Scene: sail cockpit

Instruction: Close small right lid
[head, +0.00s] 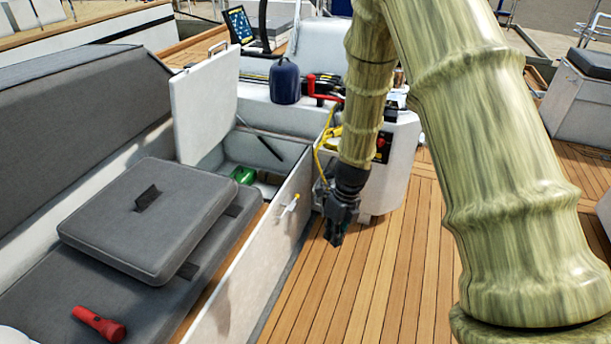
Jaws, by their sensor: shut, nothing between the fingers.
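The small lid (203,105) is a white panel standing open, nearly upright, at the left of an open locker. The locker (296,187) is a white box with its opening showing, and a green item (243,175) lies inside. A dark strut (262,145) slants across the opening near its back wall. My gripper (336,238) hangs pointing down to the right of the locker's front wall, over the wooden deck. It is shut and empty, and apart from the lid. My arm covers part of the right side of the view.
A grey cushion (150,222) lies on the bench seat in front of the locker, with a red flashlight (98,324) nearby. A blue container (285,81) and a red-handled item (322,86) stand on the white console behind. The wooden deck (345,295) is clear.

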